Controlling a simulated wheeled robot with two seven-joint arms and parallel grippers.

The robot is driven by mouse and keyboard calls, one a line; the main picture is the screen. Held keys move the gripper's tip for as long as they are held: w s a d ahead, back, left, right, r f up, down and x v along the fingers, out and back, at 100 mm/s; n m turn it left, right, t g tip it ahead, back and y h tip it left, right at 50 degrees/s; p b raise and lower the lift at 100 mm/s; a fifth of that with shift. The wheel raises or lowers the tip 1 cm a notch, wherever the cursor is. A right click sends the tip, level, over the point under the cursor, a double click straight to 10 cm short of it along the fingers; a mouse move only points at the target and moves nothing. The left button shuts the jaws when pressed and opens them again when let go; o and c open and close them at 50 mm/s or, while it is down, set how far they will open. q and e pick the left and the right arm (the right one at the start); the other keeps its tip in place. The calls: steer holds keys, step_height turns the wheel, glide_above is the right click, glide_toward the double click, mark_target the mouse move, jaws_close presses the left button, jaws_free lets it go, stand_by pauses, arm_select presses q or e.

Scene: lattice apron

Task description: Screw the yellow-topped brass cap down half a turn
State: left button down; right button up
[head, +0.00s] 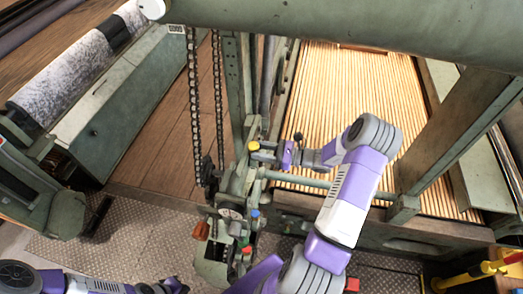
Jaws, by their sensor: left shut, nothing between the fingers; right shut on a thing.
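The yellow-topped brass cap (254,146) sits at the upper part of the green machine mechanism, near the middle of the head view. My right gripper (266,152) reaches it from the right and is shut on it; the yellow top shows at the fingertips. The brass side of the cap is too small and too covered to make out. My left gripper (177,287) is low at the bottom edge, shut and empty, well away from the cap.
Two hanging chains (193,110) run down just left of the cap. A green upright post (237,80) stands behind it. Levers with a blue knob (255,213) and an orange-red part (201,230) lie below. A large green beam (340,30) crosses the top.

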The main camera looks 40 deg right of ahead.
steer(key=shift+s+a+m+t+h+p, duration=0.1)
steer(key=shift+a+m+t+h+p, duration=0.1)
steer(key=shift+m+t+h, duration=0.7)
steer(key=shift+s+a+m+t+h+p, duration=0.15)
steer(key=shift+m+t+h, duration=0.25)
steer(key=shift+m+h, duration=0.55)
steer(key=shift+w+n+h, duration=0.1)
steer(key=shift+n+h, duration=0.15)
steer(key=o, duration=1.1)
steer(key=shift+c, duration=0.2)
steer(key=shift+d, duration=0.1)
steer(key=v, duration=0.7)
steer(key=shift+s+b, duration=0.3)
steer(key=shift+b, duration=0.1)
